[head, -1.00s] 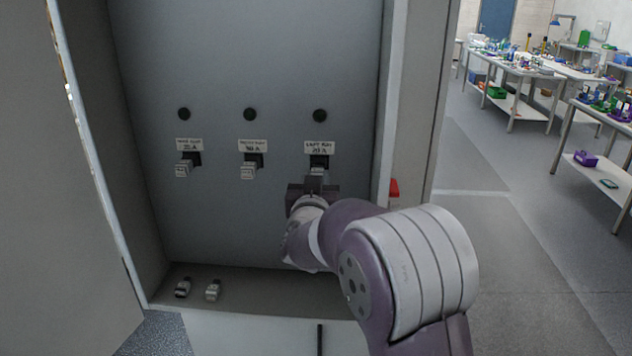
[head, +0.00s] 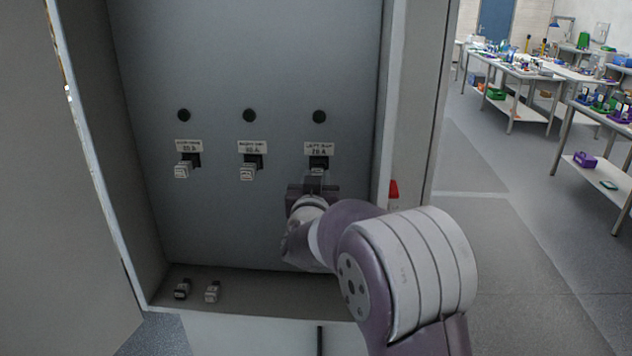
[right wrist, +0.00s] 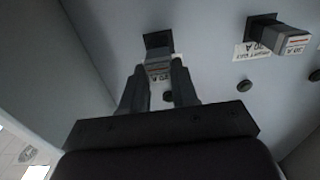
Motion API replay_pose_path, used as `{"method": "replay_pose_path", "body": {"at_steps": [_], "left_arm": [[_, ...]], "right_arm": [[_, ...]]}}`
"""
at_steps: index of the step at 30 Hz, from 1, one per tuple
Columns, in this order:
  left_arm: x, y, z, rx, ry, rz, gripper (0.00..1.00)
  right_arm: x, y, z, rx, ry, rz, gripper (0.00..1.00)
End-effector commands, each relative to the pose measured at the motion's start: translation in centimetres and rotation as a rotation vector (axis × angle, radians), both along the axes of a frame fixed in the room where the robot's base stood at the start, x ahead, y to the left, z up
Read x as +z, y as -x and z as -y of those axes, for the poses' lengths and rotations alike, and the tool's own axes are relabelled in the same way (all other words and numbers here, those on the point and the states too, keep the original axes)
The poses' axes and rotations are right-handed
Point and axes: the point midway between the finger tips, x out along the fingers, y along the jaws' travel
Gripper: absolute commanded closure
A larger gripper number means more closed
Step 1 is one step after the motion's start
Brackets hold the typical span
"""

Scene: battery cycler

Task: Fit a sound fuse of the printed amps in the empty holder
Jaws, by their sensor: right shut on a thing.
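My right gripper (head: 315,182) is at the right-hand holder (head: 319,162) in the cabinet, under a label (head: 319,148) that seems to read 20 A. In the right wrist view the gripper (right wrist: 160,85) is shut on a light-grey fuse (right wrist: 158,66), whose far end is at the dark holder (right wrist: 158,40). I cannot tell how deep it sits. The left (head: 182,170) and middle (head: 248,171) holders each have a fuse sticking out. Two loose fuses, one dark and pale (head: 182,289), one pale (head: 212,291), lie on the cabinet floor. My left gripper is not in view.
A dark round spot is above each holder. The cabinet's side wall (head: 408,120) stands close to the right of my arm, with a red part (head: 393,190) on its edge. The open door (head: 60,180) is at left. Workbenches stand far right.

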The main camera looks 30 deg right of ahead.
Motion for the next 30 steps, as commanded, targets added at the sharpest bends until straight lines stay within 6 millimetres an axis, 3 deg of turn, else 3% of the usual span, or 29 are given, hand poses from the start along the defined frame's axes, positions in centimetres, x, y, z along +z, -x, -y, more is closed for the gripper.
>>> {"method": "replay_pose_path", "body": {"at_steps": [30], "left_arm": [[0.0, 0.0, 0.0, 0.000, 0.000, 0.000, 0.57]], "right_arm": [[0.1, -1.2, 0.8, 0.000, 0.001, 0.001, 0.98]]}}
